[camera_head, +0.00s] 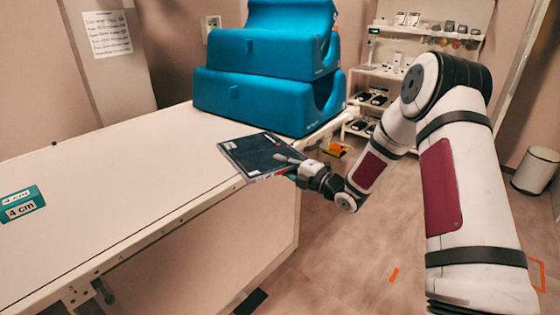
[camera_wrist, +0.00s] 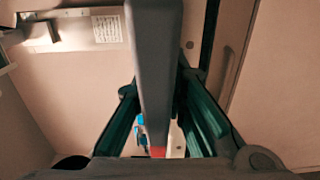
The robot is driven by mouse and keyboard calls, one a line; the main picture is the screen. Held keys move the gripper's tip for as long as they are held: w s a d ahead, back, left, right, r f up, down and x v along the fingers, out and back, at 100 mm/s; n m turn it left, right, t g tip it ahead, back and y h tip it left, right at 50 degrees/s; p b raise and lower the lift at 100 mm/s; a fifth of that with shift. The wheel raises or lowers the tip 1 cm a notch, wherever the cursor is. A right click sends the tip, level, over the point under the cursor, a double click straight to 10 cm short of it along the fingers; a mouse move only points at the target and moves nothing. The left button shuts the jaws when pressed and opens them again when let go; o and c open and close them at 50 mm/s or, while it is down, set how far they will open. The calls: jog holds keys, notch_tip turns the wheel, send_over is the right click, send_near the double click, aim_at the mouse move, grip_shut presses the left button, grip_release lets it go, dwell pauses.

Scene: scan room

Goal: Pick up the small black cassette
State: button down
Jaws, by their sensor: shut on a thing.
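The small black cassette (camera_head: 258,154) is a flat dark panel with a pale edge, near the table's right edge in the head view. My gripper (camera_head: 292,163) is shut on its near right side. In the wrist view the cassette (camera_wrist: 154,70) shows edge-on as a dark grey bar between the two fingers of my gripper (camera_wrist: 158,125). The head view does not clearly show whether the cassette touches the table or hangs just above it.
A long white table (camera_head: 110,190) runs along the left. Stacked blue foam blocks (camera_head: 262,85) stand on it just behind the cassette. A teal "4 cm" block (camera_head: 22,204) lies at the far left. White shelves (camera_head: 385,75) stand at the back and a white bin (camera_head: 535,170) at right.

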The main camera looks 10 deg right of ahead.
notch_tip(320, 180, up, 7)
jog(key=p, duration=0.5)
send_over(250, 179)
jog(key=shift+r, duration=0.2)
notch_tip(250, 179, up, 9)
jog(key=p, duration=0.4)
jog(key=shift+r, duration=0.1)
dwell(0.5)
